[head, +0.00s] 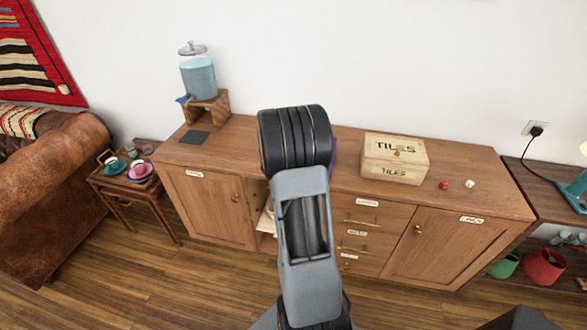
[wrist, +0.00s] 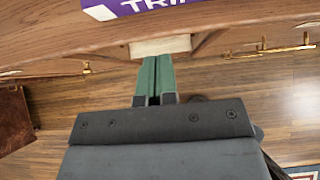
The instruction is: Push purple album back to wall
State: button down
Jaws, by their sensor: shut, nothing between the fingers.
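The purple album (wrist: 130,8) lies on the wooden cabinet top at the top of the wrist view, cut off by the picture edge. White letters show on it. In the head view only a thin purple sliver (head: 333,160) shows beside my arm, which hides the rest. My gripper (wrist: 156,60) has its green fingers shut together and empty. In the wrist view the fingertips appear below the album, apart from it, near the cabinet's front side. The head view does not show the fingers.
The wooden cabinet (head: 230,150) stands against the white wall. A tiles box (head: 395,158) and small red and white pieces sit at right. A drink dispenser (head: 198,75) on a wooden stand and a dark square (head: 194,137) are at left. A pale block (wrist: 160,46) shows behind the fingers.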

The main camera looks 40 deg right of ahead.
jog(key=w+d+f, duration=0.1)
jog(key=d, duration=0.1)
jog(key=w+d+f+p, duration=0.1)
jog(key=w+d+f, duration=0.1)
jog(key=d, duration=0.1)
jog(key=shift+w+d+f+p, duration=0.25)
jog(key=shift+d+f+p, duration=0.1)
jog(key=shift+f, duration=0.05)
jog(key=shift+w+d+f+p, duration=0.15)
jog(key=shift+w+d+p, duration=0.2)
jog(key=shift+d, duration=0.25)
jog(key=shift+w, duration=0.15)
